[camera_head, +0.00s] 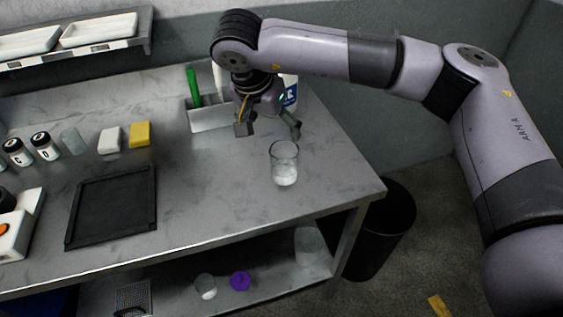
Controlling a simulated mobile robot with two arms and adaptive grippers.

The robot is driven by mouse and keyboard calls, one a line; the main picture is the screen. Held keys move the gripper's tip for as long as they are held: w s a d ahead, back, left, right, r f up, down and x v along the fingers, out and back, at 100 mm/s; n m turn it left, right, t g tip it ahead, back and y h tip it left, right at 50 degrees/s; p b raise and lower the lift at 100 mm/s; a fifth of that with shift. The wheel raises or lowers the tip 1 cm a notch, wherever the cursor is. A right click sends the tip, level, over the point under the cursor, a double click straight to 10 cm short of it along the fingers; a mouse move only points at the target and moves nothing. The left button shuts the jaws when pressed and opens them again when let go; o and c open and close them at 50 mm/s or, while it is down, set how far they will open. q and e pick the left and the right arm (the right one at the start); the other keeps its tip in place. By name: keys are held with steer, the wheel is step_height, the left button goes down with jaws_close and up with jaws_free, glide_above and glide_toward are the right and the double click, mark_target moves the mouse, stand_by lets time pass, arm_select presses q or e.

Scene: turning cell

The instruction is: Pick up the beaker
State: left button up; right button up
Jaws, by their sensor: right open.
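The beaker (285,164) is a clear glass vessel with something whitish in its lower part. It stands upright on the grey bench (222,217) near the right end. My right gripper (268,132) is open with nothing between its fingers. It hangs just behind and above the beaker, a little to its left. One fingertip shows close to the beaker's rim; whether it touches cannot be told. My left gripper is not in view.
A metal holder (209,118) with a green item and a white bottle (291,92) stand behind my right gripper. A black tray (113,207), white block (109,140), yellow block (140,134) and several jars are to the left. A black bin (385,235) stands beside the bench.

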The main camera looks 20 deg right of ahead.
steer(key=b, duration=0.3)
glide_toward(286, 155)
steer(key=f, duration=0.2)
steer(key=shift+s+f+b, duration=0.2)
steer(key=shift+f+b, duration=0.1)
steer(key=shift+b, duration=0.05)
steer(key=shift+w+d+f, duration=0.1)
steer(key=shift+d+f, duration=0.15)
steer(key=shift+f, duration=0.2)
steer(key=b+x, duration=0.1)
steer(key=x, duration=0.1)
steer(key=b+x, duration=0.1)
steer(key=x, duration=0.1)
steer(key=shift+d+f+b, duration=0.3)
steer(key=shift+f, duration=0.1)
steer(key=shift+c, duration=0.6)
steer(key=c, duration=1.2)
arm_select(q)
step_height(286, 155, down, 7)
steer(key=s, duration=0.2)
arm_select(e)
steer(key=shift+c, duration=0.5)
steer(key=shift+r, duration=0.35)
